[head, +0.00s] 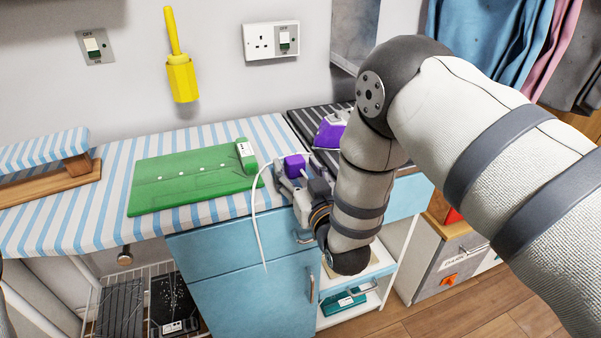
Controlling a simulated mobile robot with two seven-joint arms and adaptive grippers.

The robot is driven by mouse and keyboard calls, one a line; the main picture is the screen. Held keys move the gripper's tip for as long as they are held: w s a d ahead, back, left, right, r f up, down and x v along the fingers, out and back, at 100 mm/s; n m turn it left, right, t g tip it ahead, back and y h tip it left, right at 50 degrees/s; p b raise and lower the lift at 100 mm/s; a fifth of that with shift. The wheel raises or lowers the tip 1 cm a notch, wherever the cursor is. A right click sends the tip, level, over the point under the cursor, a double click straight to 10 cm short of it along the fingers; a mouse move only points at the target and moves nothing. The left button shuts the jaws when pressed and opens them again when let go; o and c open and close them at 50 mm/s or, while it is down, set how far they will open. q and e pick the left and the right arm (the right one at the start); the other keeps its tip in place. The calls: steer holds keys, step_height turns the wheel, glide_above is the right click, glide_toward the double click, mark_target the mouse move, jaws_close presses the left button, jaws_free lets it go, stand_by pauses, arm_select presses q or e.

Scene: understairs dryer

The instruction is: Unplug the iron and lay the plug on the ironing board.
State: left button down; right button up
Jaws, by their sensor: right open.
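The ironing board (108,170) has a blue and white striped cover. A purple plug (296,166) is at its right end, by the edge; I cannot tell whether it rests fully on the cover. A white cord (256,215) curves from the plug and hangs down in front of the blue cabinet. My right gripper (291,183) is open, close beside the plug, and partly hidden by its own wrist. The purple iron (331,132) stands on a dark striped surface behind my right arm, which hides part of it. The wall socket (262,43) has nothing plugged in. My left gripper is not visible.
A small striped sleeve board (45,152) stands at the left. A yellow brush-like tool (181,78) hangs on the wall. Blue cabinets (245,295) stand below. Some bare cover shows around the green item.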

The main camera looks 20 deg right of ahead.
steer(key=s, duration=1.1)
steer(key=shift+s+d, duration=0.2)
steer(key=shift+s, duration=0.2)
steer(key=s+d+f+g, duration=0.2)
steer(key=s+f+g, duration=0.35)
steer(key=f, duration=0.35)
steer(key=s+d+f+g, duration=0.1)
steer(key=s+f+g, duration=0.3)
steer(key=s+f, duration=0.4)
steer(key=s+f+g, duration=0.2)
steer(key=s+g, duration=0.1)
steer(key=s, duration=0.5)
steer(key=s+d+f+g, duration=0.1)
steer(key=s+g, duration=0.3)
steer(key=s, duration=0.4)
steer(key=s+d+f+g, duration=0.1)
steer(key=s+g, duration=0.3)
steer(key=s, duration=0.4)
steer(key=shift+s+f+m+h, duration=0.2)
steer(key=shift+f+m+h, duration=0.15)
steer(key=shift+f, duration=0.5)
